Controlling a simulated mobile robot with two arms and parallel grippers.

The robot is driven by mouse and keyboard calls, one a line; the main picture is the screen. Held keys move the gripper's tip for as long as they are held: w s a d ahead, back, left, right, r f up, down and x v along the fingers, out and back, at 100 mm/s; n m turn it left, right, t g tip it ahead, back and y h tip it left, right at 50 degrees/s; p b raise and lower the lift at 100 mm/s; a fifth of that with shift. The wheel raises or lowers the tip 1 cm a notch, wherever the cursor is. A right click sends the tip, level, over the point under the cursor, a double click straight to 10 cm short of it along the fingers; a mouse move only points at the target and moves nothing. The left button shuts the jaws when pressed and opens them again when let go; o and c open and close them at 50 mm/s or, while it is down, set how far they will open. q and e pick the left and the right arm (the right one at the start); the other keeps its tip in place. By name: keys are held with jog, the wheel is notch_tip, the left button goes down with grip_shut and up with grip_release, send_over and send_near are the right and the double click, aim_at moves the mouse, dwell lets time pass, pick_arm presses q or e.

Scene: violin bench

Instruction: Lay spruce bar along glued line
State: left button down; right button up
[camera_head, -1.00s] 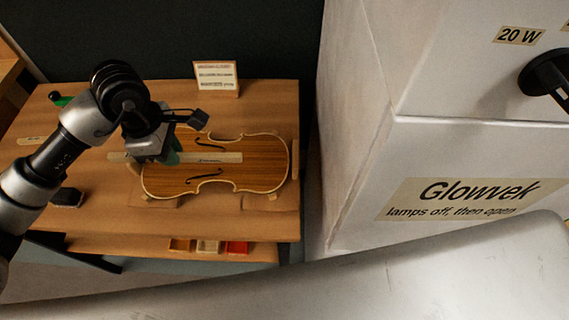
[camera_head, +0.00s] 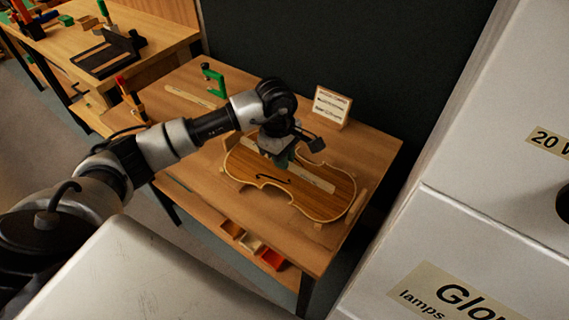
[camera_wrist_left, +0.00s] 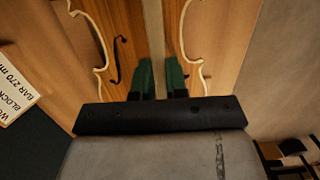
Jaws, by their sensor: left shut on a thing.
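The violin plate (camera_head: 245,172), brown with a pale rim and dark f-holes, lies on the wooden bench. The pale spruce bar (camera_head: 318,182) runs lengthwise over the plate. My left gripper (camera_head: 283,161) is over the plate, shut on the bar. In the left wrist view, the green fingertips (camera_wrist_left: 161,76) stand either side of the bar (camera_wrist_left: 155,25), with the plate (camera_wrist_left: 215,40) beneath. Whether the bar touches the plate is unclear. The glued line cannot be made out. My right gripper is not in view.
Small wooden blocks stand around the plate. Small trays (camera_head: 250,243) sit below the front edge. A white cabinet (camera_head: 480,200) rises at right.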

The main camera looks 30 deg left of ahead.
aim_at(285, 175)
pick_arm(q)
jog(key=shift+w+a+f, duration=0.3)
jog(key=shift+w+f, duration=0.1)
jog(key=shift+w, duration=0.1)
notch_tip(285, 175, down, 4)
jog(key=shift+r+p, duration=0.1)
jog(key=shift+p, duration=0.45)
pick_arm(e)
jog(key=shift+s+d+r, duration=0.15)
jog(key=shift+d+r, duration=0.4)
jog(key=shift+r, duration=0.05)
pick_arm(q)
jog(key=shift+f+b, duration=0.25)
jog(key=shift+b, duration=0.05)
jog(key=c, duration=1.1)
grip_release()
jog(key=shift+c, duration=0.2)
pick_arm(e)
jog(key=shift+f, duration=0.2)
pick_arm(q)
jog(key=shift+r, duration=0.15)
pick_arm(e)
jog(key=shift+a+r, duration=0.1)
